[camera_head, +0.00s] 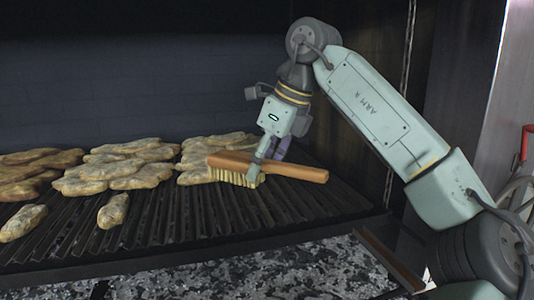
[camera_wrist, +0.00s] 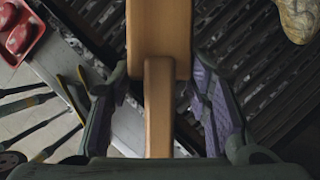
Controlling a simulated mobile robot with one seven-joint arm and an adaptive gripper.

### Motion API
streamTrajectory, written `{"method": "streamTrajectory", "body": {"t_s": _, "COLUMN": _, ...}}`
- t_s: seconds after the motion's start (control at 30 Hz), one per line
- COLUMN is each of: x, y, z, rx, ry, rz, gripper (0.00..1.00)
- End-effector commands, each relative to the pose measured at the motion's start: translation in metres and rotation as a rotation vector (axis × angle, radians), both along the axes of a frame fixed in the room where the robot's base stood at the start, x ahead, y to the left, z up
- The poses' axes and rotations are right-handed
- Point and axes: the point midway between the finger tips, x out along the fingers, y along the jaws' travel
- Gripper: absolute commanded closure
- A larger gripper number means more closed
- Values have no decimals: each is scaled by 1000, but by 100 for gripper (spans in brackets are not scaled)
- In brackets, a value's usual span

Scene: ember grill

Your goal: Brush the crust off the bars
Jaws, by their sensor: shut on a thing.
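My gripper (camera_head: 268,152) is shut on a wooden brush (camera_head: 285,170) with pale bristles facing down. The brush lies across the picture, its handle end to the right and its bristles (camera_head: 236,177) at the left. In the wrist view, the wooden handle (camera_wrist: 158,110) runs between my gripper's fingers (camera_wrist: 160,105). The dark grill bars (camera_head: 190,215) lie below. Tan, lumpy crust (camera_head: 115,170) covers the back and left of the bars. The bristles are just in front of the right crust patch (camera_head: 200,160); I cannot tell whether they touch the bars.
Two small tan lumps (camera_head: 113,210) (camera_head: 23,222) sit nearer the front. A dark wall stands behind. The wrist view shows a red tray (camera_wrist: 38,45) and several long tools (camera_wrist: 45,110) at left. The bars at front right are bare.

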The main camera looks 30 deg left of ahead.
Motion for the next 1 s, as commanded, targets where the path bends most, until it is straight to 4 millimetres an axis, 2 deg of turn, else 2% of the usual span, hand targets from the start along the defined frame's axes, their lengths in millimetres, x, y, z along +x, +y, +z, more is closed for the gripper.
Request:
{"method": "streamTrajectory", "body": {"t_s": 0.23, "x": 0, "y": 0, "z": -8, "rx": 1, "ry": 1, "rz": 0, "gripper": 78}}
{"method": "streamTrajectory", "body": {"t_s": 0.7, "x": -1, "y": 0, "z": -53, "rx": 2, "ry": 1, "rz": 1, "gripper": 78}}
{"method": "streamTrajectory", "body": {"t_s": 1.0, "x": -1, "y": 0, "z": -60, "rx": 2, "ry": 0, "rz": 1, "gripper": 78}}
